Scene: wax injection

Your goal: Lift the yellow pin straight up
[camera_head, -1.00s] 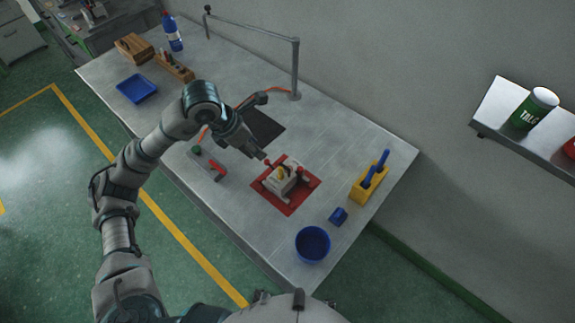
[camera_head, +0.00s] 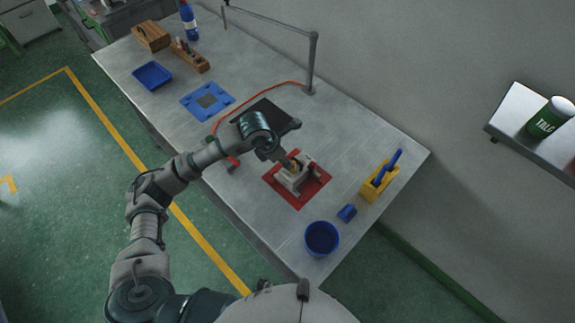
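A grey mold block (camera_head: 292,181) stands on a red mat (camera_head: 298,201) in the front middle of the table. A small bit of yellow, the yellow pin (camera_head: 295,166), shows at the top of the block and is mostly hidden by my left gripper. My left gripper (camera_head: 287,160) points down at the top of the block, right at the pin. Its fingers are small and dark here, and I cannot tell whether they are shut on the pin. My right gripper is not in view.
A blue bowl (camera_head: 322,238), a small blue block (camera_head: 347,213) and a yellow holder (camera_head: 374,188) with blue-handled tools stand to the right. A dark plate (camera_head: 268,115) and a blue fixture (camera_head: 207,101) lie behind. A metal post (camera_head: 311,65) rises at the back edge.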

